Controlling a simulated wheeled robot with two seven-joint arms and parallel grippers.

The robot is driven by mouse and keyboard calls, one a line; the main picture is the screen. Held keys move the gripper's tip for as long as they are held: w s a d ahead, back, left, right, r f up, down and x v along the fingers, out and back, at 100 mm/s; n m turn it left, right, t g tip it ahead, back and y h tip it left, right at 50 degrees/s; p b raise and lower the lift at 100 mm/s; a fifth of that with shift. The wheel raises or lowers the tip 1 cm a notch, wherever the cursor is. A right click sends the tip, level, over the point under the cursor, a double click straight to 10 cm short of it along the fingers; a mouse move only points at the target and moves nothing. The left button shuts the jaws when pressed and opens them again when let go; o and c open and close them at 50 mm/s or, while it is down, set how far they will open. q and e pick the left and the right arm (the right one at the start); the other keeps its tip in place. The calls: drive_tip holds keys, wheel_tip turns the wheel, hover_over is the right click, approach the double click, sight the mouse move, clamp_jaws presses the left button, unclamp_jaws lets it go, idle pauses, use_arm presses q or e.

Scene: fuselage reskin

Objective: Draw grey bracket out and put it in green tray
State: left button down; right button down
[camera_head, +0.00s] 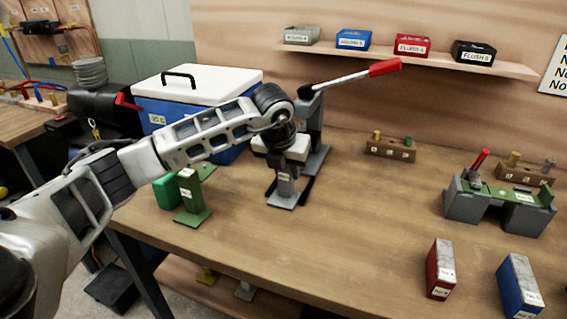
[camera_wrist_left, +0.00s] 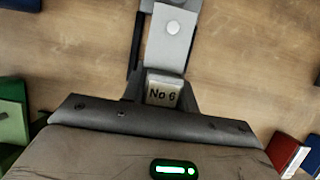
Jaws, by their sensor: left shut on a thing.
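The grey bracket (camera_head: 285,196) has a flat foot and a small label. It is between the fingers of my left gripper (camera_head: 288,186), which is shut on it from above. I cannot tell whether its foot touches the table. In the left wrist view, the bracket (camera_wrist_left: 170,45) shows a "No 6" label close to the gripper (camera_wrist_left: 163,92). A green box (camera_head: 165,193), perhaps the green tray, stands at the left table edge, partly hidden behind a green bracket (camera_head: 193,215). Green also shows at the left of the wrist view (camera_wrist_left: 12,122). My right gripper is not in view.
A lever press (camera_head: 318,158) with a red handle stands just behind the grey bracket. A blue cooler (camera_head: 150,115) with a white lid is behind my left arm. A grey fixture (camera_head: 525,217), a red box (camera_head: 433,270) and a blue box (camera_head: 517,288) are at right. The middle table is clear.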

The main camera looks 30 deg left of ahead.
use_arm(q)
drive_tip(key=shift+s+d, duration=0.15)
drive_tip(key=shift+s, duration=0.9)
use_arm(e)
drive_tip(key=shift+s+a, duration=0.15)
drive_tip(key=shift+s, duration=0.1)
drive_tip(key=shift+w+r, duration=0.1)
use_arm(q)
drive_tip(key=c, duration=1)
unclamp_jaws()
drive_tip(key=shift+d, duration=0.1)
drive_tip(key=shift+r, duration=0.2)
drive_tip(key=shift+s+r, duration=0.15)
drive_tip(key=shift+r, duration=0.15)
drive_tip(key=b+v, duration=0.1)
drive_tip(key=v, duration=1.4)
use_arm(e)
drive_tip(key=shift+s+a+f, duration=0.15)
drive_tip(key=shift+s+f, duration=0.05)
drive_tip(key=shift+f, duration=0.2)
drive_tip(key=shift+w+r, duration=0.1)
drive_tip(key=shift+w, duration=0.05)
